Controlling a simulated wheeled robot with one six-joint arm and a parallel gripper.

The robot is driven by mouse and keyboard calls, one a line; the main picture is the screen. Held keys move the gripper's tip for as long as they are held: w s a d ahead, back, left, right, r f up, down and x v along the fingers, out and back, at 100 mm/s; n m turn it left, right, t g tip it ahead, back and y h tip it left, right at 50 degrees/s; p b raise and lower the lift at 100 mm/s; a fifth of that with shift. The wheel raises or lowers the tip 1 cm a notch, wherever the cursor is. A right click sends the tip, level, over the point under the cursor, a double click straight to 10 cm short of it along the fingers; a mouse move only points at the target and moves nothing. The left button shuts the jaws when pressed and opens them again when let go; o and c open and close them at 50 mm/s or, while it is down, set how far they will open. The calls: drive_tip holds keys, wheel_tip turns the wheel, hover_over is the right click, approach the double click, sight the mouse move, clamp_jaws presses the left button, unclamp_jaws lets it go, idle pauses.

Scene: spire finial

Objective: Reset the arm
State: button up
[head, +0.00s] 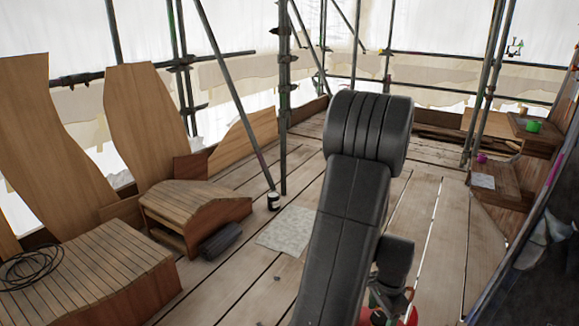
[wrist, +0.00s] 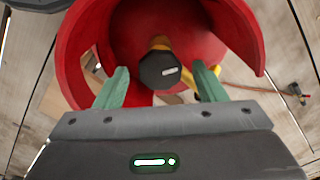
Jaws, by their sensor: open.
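My gripper (wrist: 162,78) shows in the wrist view with its two green fingers apart and nothing between their tips that I can see to be held. The fingers point at a red bucket-like container (wrist: 80,45). A black, round-ended object with yellow parts (wrist: 160,70) shows inside or in front of it, between the fingers in the picture; whether they touch it I cannot tell. In the head view, my dark arm reaches forward and bends down, hiding most of the gripper. A bit of the red container (head: 408,316) shows at the bottom edge.
Plank flooring spreads around, with open floor (head: 440,220) right of my arm. Scaffold poles (head: 283,110) stand behind. Wooden boxes (head: 90,265) with a black cable coil (head: 32,266) are at left. A dark can (head: 273,201) and pale sheet (head: 287,230) are on the floor.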

drive_tip(key=shift+m, duration=0.3)
wheel_tip(320, 180, up, 7)
drive_tip(key=shift+r+p, duration=0.2)
drive_tip(key=shift+p, duration=0.95)
